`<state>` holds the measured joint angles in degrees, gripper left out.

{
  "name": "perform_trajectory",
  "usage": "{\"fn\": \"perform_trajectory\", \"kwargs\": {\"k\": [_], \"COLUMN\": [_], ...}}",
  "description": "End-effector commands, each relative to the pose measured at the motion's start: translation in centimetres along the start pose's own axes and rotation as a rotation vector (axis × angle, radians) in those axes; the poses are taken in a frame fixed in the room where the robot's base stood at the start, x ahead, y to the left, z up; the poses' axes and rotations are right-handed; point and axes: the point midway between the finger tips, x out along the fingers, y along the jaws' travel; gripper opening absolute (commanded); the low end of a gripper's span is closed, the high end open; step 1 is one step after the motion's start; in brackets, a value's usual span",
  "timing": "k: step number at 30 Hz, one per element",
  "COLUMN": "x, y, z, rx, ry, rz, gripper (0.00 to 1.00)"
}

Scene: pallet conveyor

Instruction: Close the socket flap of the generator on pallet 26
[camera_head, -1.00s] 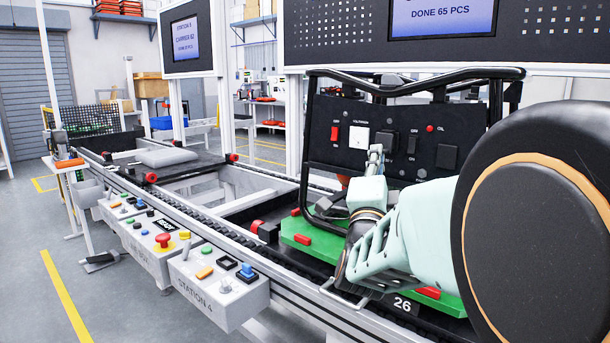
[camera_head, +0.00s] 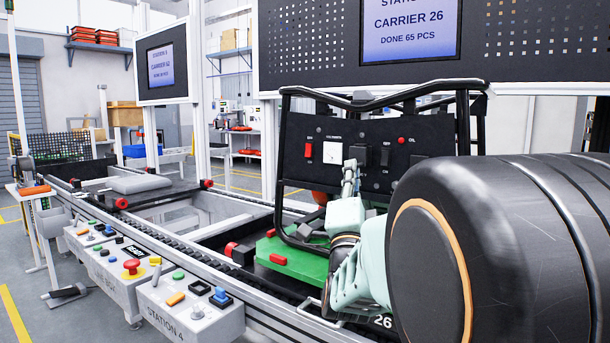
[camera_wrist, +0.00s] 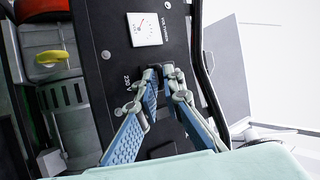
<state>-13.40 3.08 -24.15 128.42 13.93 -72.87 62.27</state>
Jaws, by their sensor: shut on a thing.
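The generator (camera_head: 290,140) sits in a black tube frame on a green base (camera_head: 300,262), on the pallet numbered 26 (camera_head: 382,321). Its dark front panel (camera_head: 295,170) has a white voltmeter (camera_head: 332,151), red and black switches. My gripper (camera_head: 351,172) is at the panel, just below and right of the voltmeter. In the wrist view my gripper (camera_wrist: 164,76) has its fingertips close together on a small dark piece, apparently the socket flap (camera_wrist: 152,72), beside the 230V mark. The fingers hide most of it, so its angle is unclear.
Another carrier (camera_head: 140,197) is further left. The generator's tube frame (camera_head: 281,150) surrounds the panel closely. A screen board (camera_head: 310,60) stands behind.

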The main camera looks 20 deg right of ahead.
Motion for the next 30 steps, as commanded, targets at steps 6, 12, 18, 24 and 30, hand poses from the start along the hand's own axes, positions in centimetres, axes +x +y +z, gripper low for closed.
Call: {"fn": "perform_trajectory", "kwargs": {"k": [6, 12, 18, 24, 30], "x": [0.2, 0.1, -0.4, -3.2, -6.1], "y": [-0.3, -0.2, -0.1, -0.1, -0.1], "z": [-0.3, -0.2, -0.1, -0.1, -0.2], "rx": [0.0, 0.0, 0.001, 0.002, 0.0], "ry": [0.007, 0.004, 0.002, 0.002, 0.004], "rz": [-0.006, -0.003, -0.001, 0.0, -0.001], "gripper": [0.21, 0.25, 0.25, 0.25, 0.25]}}
